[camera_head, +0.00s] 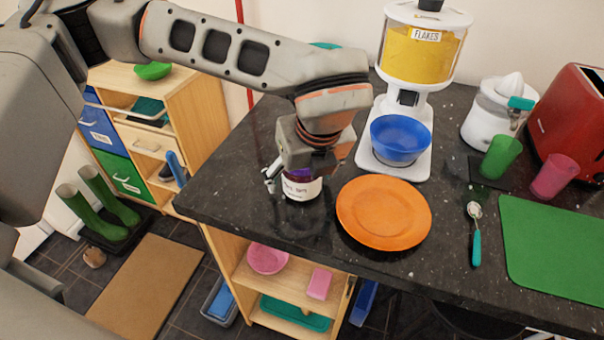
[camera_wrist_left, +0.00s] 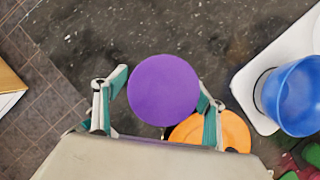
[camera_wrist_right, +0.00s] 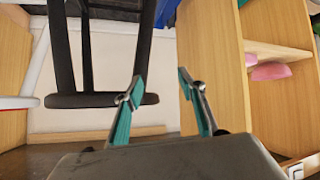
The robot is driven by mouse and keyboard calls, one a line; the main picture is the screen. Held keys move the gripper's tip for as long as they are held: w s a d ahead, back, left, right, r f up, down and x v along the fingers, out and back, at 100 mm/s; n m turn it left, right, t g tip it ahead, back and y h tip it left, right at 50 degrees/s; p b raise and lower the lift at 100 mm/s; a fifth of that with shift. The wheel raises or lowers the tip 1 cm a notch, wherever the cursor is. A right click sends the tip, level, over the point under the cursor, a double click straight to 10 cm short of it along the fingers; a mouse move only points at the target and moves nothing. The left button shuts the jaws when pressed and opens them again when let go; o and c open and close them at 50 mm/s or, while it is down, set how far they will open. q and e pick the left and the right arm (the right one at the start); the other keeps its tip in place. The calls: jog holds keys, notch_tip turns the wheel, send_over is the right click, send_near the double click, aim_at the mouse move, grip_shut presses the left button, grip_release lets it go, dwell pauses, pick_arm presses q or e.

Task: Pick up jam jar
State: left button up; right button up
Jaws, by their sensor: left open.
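The jam jar (camera_head: 301,188) stands on the dark granite counter, with a white label and a purple lid. Its round purple lid (camera_wrist_left: 163,90) fills the middle of the left wrist view. My left gripper (camera_head: 292,180) is over the jar from above, its upper part hidden by the gripper. In the left wrist view the teal-padded fingers (camera_wrist_left: 160,105) are open, one on each side of the lid; a gap shows on the left, and the right finger is close to the lid's edge. My right gripper (camera_wrist_right: 160,100) is open and empty, low down in front of wooden shelving.
An orange plate (camera_head: 384,213) lies just right of the jar. Behind it stand a flakes dispenser (camera_head: 420,50) and a blue bowl (camera_head: 400,138). A spoon (camera_head: 475,235), green mat (camera_head: 555,255) and cups are further right. The counter's left edge is near the jar.

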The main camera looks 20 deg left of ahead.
pick_arm(q)
jog(key=c, duration=1.5)
notch_tip(320, 180, up, 20)
jog(key=p, duration=0.1)
